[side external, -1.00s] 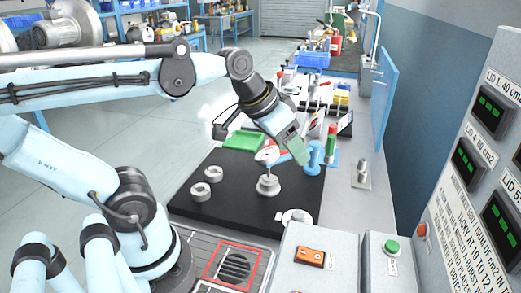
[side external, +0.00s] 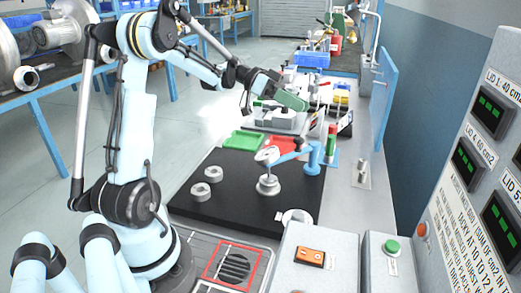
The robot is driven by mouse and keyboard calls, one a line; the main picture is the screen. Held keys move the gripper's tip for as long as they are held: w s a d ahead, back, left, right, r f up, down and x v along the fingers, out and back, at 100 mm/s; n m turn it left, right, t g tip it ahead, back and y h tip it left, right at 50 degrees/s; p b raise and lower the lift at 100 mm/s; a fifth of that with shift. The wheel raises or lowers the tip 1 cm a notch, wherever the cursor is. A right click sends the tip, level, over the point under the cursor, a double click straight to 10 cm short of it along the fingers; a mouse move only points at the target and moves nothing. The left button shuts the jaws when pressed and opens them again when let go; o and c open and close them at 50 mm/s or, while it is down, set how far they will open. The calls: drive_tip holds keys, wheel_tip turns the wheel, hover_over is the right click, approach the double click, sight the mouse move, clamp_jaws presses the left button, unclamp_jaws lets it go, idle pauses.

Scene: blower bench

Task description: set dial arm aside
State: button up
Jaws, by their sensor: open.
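The dial arm (side external: 289,157) is a short blue bar running left from a blue post (side external: 314,157) at the right edge of the black mat (side external: 235,197). Its pale dial head (side external: 267,155) sits over the grey metal hub (side external: 268,185) on the mat; whether it touches the hub I cannot tell. My gripper (side external: 293,101), with a green end, is open and empty. It is behind and above the dial arm, apart from it, over the back of the bench. The gap between its fingers is hard to see.
Two grey rings (side external: 206,181) lie on the mat's left part. A green tray (side external: 244,140) and a red tray (side external: 281,145) lie behind the mat. A red-and-green cylinder (side external: 331,143) stands right of the post. The mat's front middle is clear.

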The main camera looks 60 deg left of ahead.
drive_tip(key=s+a+f+m+t+h, duration=0.2)
drive_tip(key=s+a+m+h, duration=0.15)
drive_tip(key=a, duration=0.45)
drive_tip(key=m, duration=0.1)
approach(291, 156)
wheel_tip(291, 156, up, 4)
drive_tip(key=w, duration=0.3)
drive_tip(key=x, duration=1.1)
drive_tip(key=shift+w+f, duration=0.25)
drive_tip(key=shift+a+y, duration=0.1)
drive_tip(key=shift+y, duration=0.15)
drive_tip(key=shift+c, duration=0.2)
clamp_jaws()
